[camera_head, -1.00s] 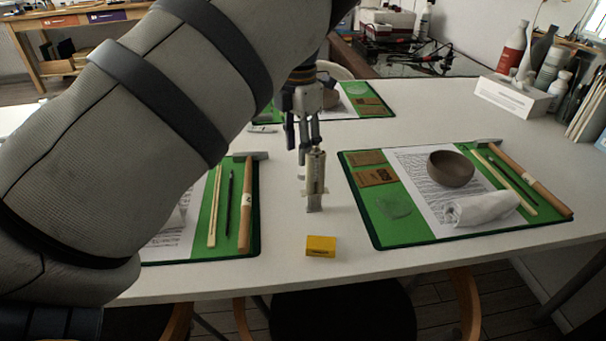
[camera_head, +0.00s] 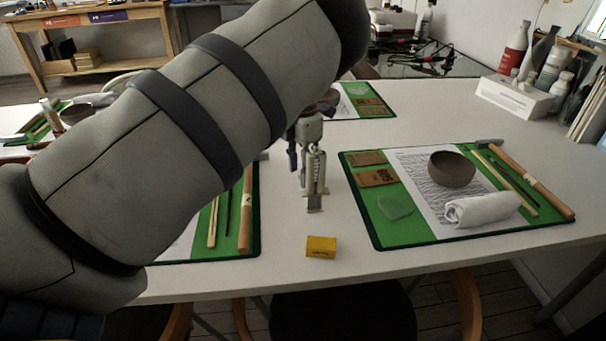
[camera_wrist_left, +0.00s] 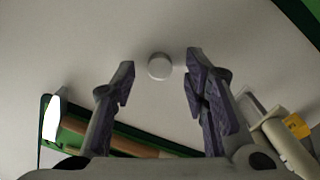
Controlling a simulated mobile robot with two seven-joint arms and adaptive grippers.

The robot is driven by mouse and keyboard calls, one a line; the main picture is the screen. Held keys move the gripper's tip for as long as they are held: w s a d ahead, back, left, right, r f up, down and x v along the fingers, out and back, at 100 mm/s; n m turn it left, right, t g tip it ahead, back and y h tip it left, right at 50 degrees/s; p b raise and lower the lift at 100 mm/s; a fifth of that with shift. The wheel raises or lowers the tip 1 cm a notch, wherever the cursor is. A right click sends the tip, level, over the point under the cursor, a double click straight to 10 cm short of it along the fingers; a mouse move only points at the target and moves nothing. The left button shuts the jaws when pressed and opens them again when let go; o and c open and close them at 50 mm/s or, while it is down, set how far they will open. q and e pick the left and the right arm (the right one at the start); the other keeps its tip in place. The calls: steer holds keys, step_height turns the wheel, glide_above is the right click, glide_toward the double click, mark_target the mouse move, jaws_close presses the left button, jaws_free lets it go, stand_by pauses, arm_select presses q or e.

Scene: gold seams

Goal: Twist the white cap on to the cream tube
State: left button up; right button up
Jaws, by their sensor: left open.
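The white cap (camera_wrist_left: 159,66) lies on the white table in the left wrist view, between and a little beyond the fingertips of my left gripper (camera_wrist_left: 160,84). The fingers are open and nothing is between their pads. In the head view my left gripper (camera_head: 299,162) is low over the table, just behind the cream tube (camera_head: 317,172). The tube stands upright at a small grey holder (camera_head: 314,205). The tube also shows at the lower right of the left wrist view (camera_wrist_left: 287,148). I cannot make out the cap clearly in the head view. My right gripper is not in view.
A yellow box (camera_head: 321,247) sits in front of the tube near the table edge. A green mat (camera_head: 412,232) with a bowl (camera_head: 452,169) and rolled cloth (camera_head: 482,209) is at the right. Another mat with tools (camera_head: 246,210) is at the left.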

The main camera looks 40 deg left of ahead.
arm_select(q)
steer(key=shift+c, duration=0.2)
steer(key=c, duration=0.7)
step_height(320, 180, up, 10)
